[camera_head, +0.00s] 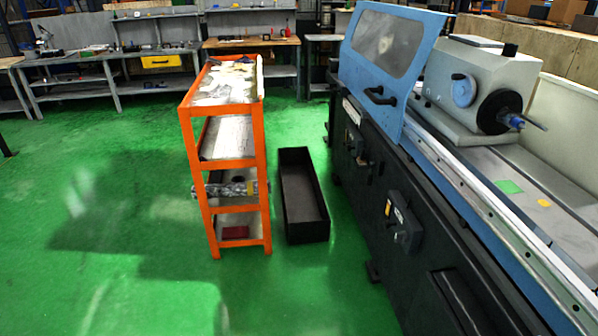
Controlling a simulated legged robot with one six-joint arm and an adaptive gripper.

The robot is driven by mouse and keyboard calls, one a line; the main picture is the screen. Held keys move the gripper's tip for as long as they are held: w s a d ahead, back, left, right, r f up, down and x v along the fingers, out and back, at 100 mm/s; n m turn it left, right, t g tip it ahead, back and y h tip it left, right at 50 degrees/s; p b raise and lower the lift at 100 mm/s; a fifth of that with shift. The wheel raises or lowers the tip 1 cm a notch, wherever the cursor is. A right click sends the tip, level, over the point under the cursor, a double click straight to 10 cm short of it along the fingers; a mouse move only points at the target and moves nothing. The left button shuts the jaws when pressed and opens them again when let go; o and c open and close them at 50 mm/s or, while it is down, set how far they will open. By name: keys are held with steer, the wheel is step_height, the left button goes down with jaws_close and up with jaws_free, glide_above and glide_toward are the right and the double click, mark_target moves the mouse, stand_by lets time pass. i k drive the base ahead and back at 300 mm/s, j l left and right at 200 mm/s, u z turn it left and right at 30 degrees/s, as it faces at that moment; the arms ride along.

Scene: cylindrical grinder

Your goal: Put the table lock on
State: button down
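The cylindrical grinder (375,185) stands along the right side, with a dark base and a blue guard with a window. A dark control (403,222) with a small yellow mark sits on its front face. Another dark fitting (356,146) is further back on the same face. I cannot tell which part is the table lock or what position it is in. The grinder's table edge (500,225) runs diagonally toward the lower right. My gripper is not in view.
An orange shelf cart (262,165) stands left of the grinder. An open black bin (303,192) lies on the floor between them. Workbenches (88,84) line the back wall. The green floor (110,200) is clear at the left and in front.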

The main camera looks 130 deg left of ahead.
mark_target(369, 181)
steer(key=u, duration=0.4)
steer(key=j+u, duration=0.15)
steer(key=u, duration=0.25)
steer(key=j+u, duration=0.1)
steer(key=u, duration=0.25)
steer(key=j+u, duration=0.1)
steer(key=u, duration=0.3)
steer(key=j+u, duration=0.2)
steer(key=u, duration=0.2)
steer(key=j+u, duration=0.2)
steer(key=u, duration=0.15)
steer(key=i+j+u, duration=0.15)
steer(key=u, duration=0.25)
steer(key=i+j+u, duration=0.1)
steer(key=u, duration=0.25)
steer(key=i+j+u, duration=0.25)
steer(key=i+j, duration=0.2)
steer(key=i+j+u, duration=0.3)
steer(key=i+j, duration=0.5)
steer(key=i+j+z, duration=0.3)
steer(key=j, duration=0.3)
steer(key=i+j+z, duration=0.1)
steer(key=i+j, duration=0.15)
steer(key=i+j+z, duration=0.15)
steer(key=j, duration=0.3)
steer(key=z, duration=1.3)
